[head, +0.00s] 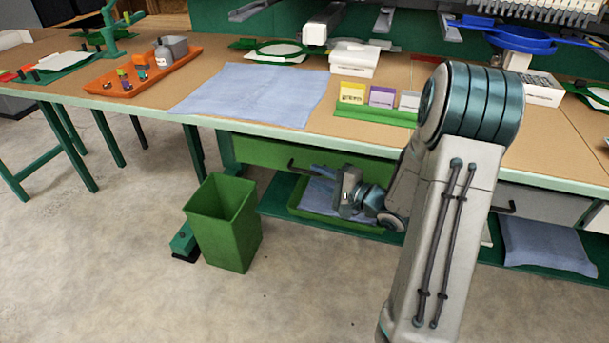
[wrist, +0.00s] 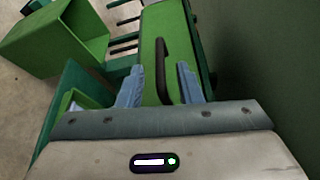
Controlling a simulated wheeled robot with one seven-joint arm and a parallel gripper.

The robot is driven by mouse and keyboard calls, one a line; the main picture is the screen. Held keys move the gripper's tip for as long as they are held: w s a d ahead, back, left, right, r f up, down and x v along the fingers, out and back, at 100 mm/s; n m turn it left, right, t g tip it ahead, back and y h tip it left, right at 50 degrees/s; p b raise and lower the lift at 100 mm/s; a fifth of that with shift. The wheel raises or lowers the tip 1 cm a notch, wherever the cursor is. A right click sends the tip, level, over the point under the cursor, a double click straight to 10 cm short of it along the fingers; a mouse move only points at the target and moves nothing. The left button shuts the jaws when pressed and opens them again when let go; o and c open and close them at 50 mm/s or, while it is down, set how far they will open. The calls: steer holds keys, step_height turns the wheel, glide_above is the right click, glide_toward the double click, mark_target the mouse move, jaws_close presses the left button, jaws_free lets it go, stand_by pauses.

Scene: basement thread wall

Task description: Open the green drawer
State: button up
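The green drawer (head: 258,151) is under the front edge of the table and looks closed. Its dark bar handle (head: 299,166) is on the front, close to my gripper (head: 324,172). In the wrist view the green drawer front (wrist: 178,28) lies ahead, with the handle (wrist: 161,70) running lengthwise between the two light-blue fingers. My gripper (wrist: 160,86) is open, with a finger apart from the handle on each side. My arm hides the right part of the drawer front in the head view.
A green bin (head: 224,225) stands on the floor left of my gripper; it also shows in the wrist view (wrist: 50,42). A low green shelf (head: 275,205) holds a green tray with blue cloth below the drawer. A grey drawer (head: 540,203) is to the right. Open floor lies in front.

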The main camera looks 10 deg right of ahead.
mark_target(310, 173)
steer(key=b+x, duration=0.1)
steer(key=x, duration=0.4)
steer(key=shift+w, duration=0.15)
jaws_close()
